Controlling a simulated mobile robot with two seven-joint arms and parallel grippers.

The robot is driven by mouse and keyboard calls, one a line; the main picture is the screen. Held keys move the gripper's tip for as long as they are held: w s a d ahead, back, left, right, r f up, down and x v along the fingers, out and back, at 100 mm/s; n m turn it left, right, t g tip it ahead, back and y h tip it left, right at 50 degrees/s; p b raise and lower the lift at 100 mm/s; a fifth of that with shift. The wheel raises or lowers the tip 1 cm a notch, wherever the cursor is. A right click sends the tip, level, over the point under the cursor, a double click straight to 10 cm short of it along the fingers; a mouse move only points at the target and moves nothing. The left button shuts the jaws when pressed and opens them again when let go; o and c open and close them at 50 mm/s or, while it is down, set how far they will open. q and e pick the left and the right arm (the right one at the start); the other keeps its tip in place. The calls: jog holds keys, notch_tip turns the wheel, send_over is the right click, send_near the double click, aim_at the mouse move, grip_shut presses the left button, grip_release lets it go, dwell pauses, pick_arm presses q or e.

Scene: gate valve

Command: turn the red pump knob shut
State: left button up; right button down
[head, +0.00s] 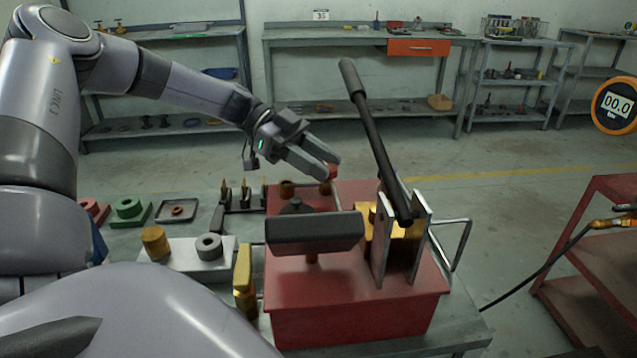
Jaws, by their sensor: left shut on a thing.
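The red pump (350,318) stands on the bench in front of me, with a long dark lever (368,125) rising from its bracket. The small red knob (325,187) shows at the back of the pump, just under the fingertips of my left gripper (327,168). My left gripper reaches in from the upper left and is shut on this knob. The fingers hide most of the knob, so its turn angle cannot be seen. My right gripper is not in view.
A dark block (315,232) sits over the pump's front. The lever stands close to the right of my left gripper. A brass fitting (244,280) stands at the pump's left. A round gauge (615,105) reads 00.0. A red cart (600,250) is at right.

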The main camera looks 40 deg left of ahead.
pick_arm(q)
jog(key=shift+w+f+m+g+b, duration=0.15)
jog(key=shift+f+m+g+b, duration=0.1)
jog(key=shift+m+g+b, duration=0.7)
jog(key=shift+r+g+h+b, duration=0.2)
jog(key=shift+g+h+b, duration=0.15)
jog(key=shift+b, duration=0.15)
jog(key=shift+m, duration=0.25)
jog(key=o, duration=1)
jog(key=shift+o, duration=0.2)
jog(key=shift+r, duration=0.1)
jog(key=v, duration=0.7)
